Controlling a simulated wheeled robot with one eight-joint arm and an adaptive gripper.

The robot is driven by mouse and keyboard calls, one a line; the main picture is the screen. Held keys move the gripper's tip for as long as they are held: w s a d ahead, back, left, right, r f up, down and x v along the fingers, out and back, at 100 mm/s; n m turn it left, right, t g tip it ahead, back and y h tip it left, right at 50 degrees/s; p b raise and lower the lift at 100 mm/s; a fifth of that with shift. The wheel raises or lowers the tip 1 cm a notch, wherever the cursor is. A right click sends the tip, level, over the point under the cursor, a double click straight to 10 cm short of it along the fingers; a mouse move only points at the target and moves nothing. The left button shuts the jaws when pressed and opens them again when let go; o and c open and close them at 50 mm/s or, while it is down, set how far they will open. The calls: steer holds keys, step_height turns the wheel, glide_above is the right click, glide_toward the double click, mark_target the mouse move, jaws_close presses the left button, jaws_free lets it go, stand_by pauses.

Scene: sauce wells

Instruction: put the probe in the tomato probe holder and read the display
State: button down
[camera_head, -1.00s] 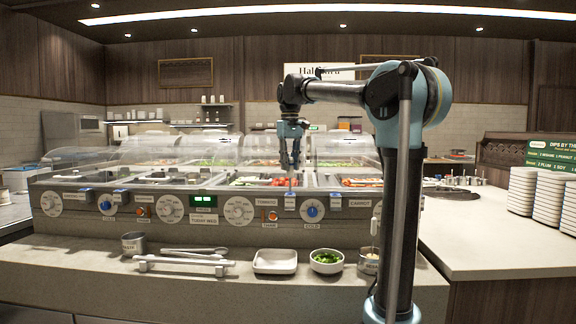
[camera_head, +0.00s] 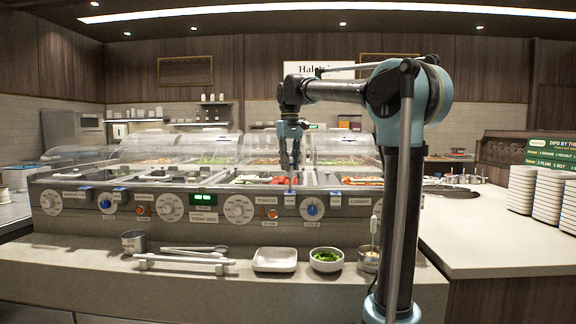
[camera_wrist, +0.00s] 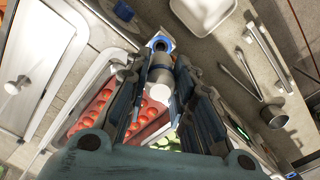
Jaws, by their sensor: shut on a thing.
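My gripper (camera_head: 291,160) is above the front edge of the tomato well, pointing down. In the wrist view its fingers (camera_wrist: 160,100) are shut around the probe (camera_wrist: 160,75), a grey cylinder with a white end. The blue and white tomato probe holder (camera_wrist: 160,43) lies just beyond the probe there. In the head view the holder (camera_head: 290,198) is on the front rim, right of the TOMATO label (camera_head: 266,200), directly below my gripper. The probe's tip is hidden, so I cannot tell whether it sits in the holder. The display (camera_head: 203,199) is lit green; its digits are too small to read.
Red tomatoes (camera_wrist: 155,95) fill the well beside the probe. Clear covers (camera_head: 190,148) stand behind the wells. On the front ledge are a white tray (camera_head: 275,270), a bowl of greens (camera_head: 326,268), tongs (camera_head: 190,252) and a metal cup (camera_head: 133,242).

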mark_target(290, 175)
steer(key=shift+f, duration=2.5)
stand_by(0.8)
stand_by(3.2)
steer(key=shift+r, duration=3.75)
